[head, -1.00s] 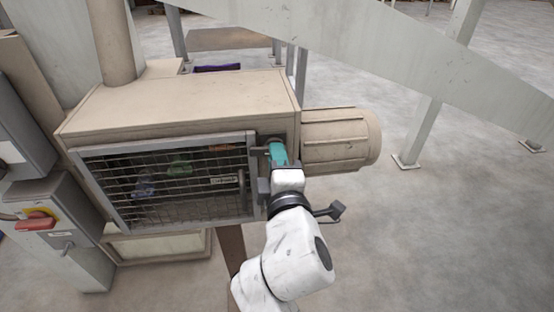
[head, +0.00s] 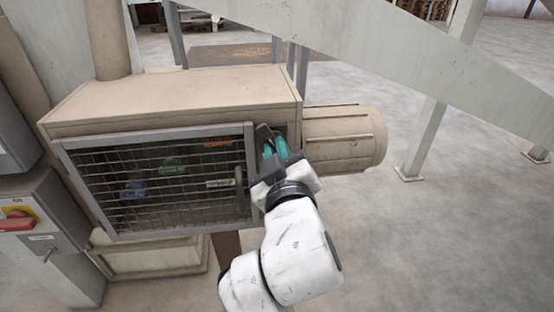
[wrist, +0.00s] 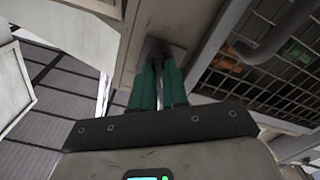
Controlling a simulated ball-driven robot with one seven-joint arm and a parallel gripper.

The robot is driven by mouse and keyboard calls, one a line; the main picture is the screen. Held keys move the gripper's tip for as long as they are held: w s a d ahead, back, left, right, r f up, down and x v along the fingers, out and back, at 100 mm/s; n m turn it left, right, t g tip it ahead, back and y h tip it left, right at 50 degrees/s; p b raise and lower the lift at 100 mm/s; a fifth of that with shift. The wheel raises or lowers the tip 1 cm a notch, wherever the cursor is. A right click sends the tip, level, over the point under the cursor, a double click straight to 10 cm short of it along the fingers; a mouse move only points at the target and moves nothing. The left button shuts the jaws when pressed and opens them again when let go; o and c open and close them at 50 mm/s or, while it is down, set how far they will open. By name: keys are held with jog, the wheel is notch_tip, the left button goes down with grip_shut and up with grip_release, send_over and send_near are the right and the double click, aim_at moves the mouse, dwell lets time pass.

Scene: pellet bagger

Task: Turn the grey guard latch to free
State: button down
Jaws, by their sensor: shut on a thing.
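The grey guard latch (head: 264,131) is at the right edge of the mesh guard (head: 160,178), on the front of the beige machine housing. It shows as a dark grey piece tilted up, away from the guard frame. My gripper (head: 273,148) has its teal fingers shut on the latch. The fingers and wrist are tilted. In the wrist view the fingertips (wrist: 158,66) close on the grey latch plate (wrist: 160,48), which is partly hidden by them. The mesh guard looks closed, with its vertical handle (head: 239,187) to the left of my gripper.
A ribbed beige motor (head: 344,139) sticks out just right of my gripper. A grey sloping beam (head: 400,50) crosses above. A control box with a red switch (head: 16,221) stands at the far left. Open floor lies to the right.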

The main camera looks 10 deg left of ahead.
jog(key=m+b, duration=0.3)
jog(key=m, duration=0.3)
jog(key=shift+f, duration=0.2)
dwell(0.4)
jog(key=c, duration=1.1)
grip_release()
jog(key=shift+r, duration=0.15)
jog(key=shift+c, duration=0.2)
jog(key=shift+s, duration=0.1)
jog(key=b+v, duration=0.1)
jog(key=v, duration=0.9)
jog(key=shift+s, duration=0.3)
jog(key=shift+d, duration=0.1)
